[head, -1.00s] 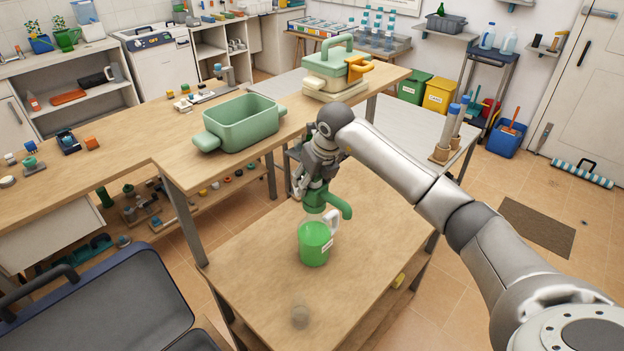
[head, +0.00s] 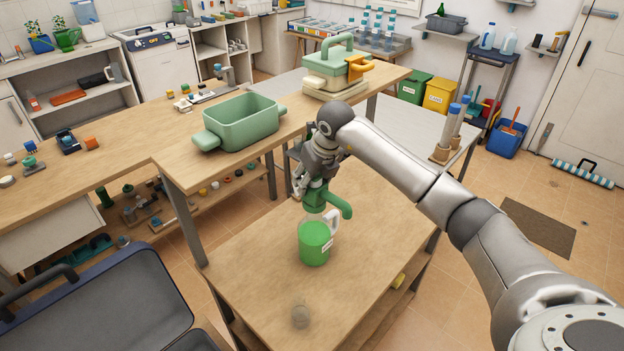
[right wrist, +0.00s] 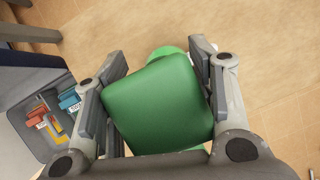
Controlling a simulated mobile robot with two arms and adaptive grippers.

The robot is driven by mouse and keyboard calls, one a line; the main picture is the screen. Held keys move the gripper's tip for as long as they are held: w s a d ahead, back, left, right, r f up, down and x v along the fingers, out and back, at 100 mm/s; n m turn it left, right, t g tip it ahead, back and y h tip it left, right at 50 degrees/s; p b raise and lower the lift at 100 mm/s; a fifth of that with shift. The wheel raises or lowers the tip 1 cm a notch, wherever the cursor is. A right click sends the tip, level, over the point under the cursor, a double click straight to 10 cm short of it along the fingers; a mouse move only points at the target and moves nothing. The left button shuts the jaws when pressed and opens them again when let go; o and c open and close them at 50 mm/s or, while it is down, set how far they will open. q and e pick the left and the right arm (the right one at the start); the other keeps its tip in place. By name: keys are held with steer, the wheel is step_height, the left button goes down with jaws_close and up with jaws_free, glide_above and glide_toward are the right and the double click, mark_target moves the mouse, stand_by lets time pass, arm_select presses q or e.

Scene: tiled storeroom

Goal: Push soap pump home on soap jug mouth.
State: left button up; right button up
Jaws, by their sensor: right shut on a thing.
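My right gripper (head: 314,190) is shut on the pump from above. In the right wrist view, the pump's broad green top (right wrist: 158,105) sits between both fingers. The pump's lower end and the jug mouth are hard to see, so I cannot tell how far the pump is seated. My left gripper is not in view.
The near table (head: 370,240) is mostly clear, with a small greyish round thing (head: 300,316) near its front. An open dark case (head: 110,300) is at the lower left. A green tub (head: 240,128) stands on the bench behind.

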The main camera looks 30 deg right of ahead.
mark_target(322, 195)
steer(key=shift+f+b, duration=1.5)
steer(key=shift+f, duration=0.3)
stand_by(0.4)
steer(key=o, duration=1.2)
steer(key=v, duration=1.2)
steer(key=shift+r, duration=0.1)
steer(key=shift+a, duration=0.1)
